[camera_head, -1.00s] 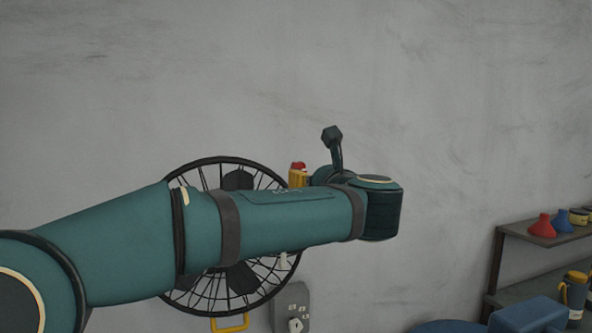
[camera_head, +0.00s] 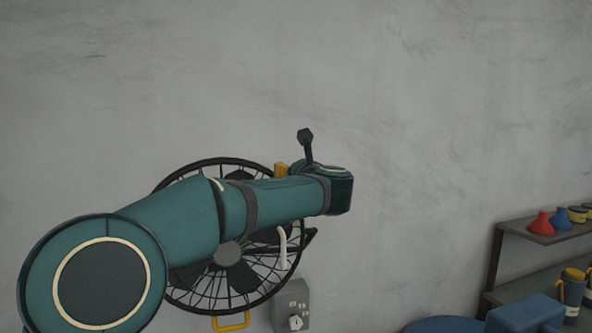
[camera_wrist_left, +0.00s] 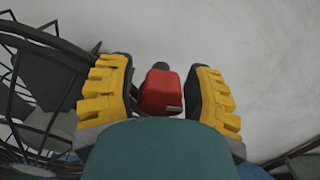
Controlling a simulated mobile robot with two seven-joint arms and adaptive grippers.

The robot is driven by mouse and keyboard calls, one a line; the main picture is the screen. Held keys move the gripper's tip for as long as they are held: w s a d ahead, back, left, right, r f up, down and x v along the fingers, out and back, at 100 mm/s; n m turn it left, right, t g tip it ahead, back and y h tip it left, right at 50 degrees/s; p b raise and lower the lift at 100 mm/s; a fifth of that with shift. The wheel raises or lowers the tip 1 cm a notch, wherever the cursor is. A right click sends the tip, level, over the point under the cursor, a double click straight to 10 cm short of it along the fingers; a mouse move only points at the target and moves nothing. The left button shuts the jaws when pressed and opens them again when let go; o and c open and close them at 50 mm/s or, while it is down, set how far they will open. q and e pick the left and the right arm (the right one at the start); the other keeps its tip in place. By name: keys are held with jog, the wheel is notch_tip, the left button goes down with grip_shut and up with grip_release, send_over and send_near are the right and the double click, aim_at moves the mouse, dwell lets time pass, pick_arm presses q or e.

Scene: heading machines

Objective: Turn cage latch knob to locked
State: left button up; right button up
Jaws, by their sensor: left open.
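A red knob (camera_wrist_left: 160,91) with a dark stem shows in the left wrist view, between the two fingers. I take it for the latch knob. My left gripper (camera_wrist_left: 161,78) is open with its yellow pads on either side of the knob; a narrow gap shows on each side. The round black wire cage (camera_head: 221,160) stands against the wall in the head view, partly behind my left arm. The cage bars also show at the left of the wrist view (camera_wrist_left: 40,40). In the head view only a yellow piece of the gripper (camera_head: 281,169) shows, and the red knob is hidden.
A grey box with a pale knob (camera_head: 296,322) and a yellow handle (camera_head: 231,322) are below the cage. A pale hooked lever (camera_head: 282,247) is in front of its right side. A shelf (camera_head: 530,234) with red and blue items stands at the right. The wall is bare.

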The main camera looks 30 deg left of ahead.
pick_arm(q)
jog(key=shift+o, duration=0.3)
grip_shut()
jog(key=shift+w, duration=0.1)
jog(key=shift+f, duration=0.1)
jog(key=n+b, duration=0.3)
jog(key=n, duration=0.1)
jog(key=shift+f+b, duration=0.15)
jog(key=shift+b, duration=0.25)
jog(key=n+b, duration=0.4)
jog(key=n, duration=0.2)
jog(key=shift+d+n+b, duration=0.1)
jog(key=shift+n+b, duration=0.2)
jog(key=n+b, duration=0.2)
jog(key=n, duration=0.1)
jog(key=shift+r+n+b, duration=0.15)
jog(key=shift+n+b, duration=0.4)
jog(key=shift+n, duration=0.5)
jog(key=shift+r+n+b, duration=0.15)
jog(key=shift+n+b, duration=0.4)
jog(key=shift+n, duration=0.5)
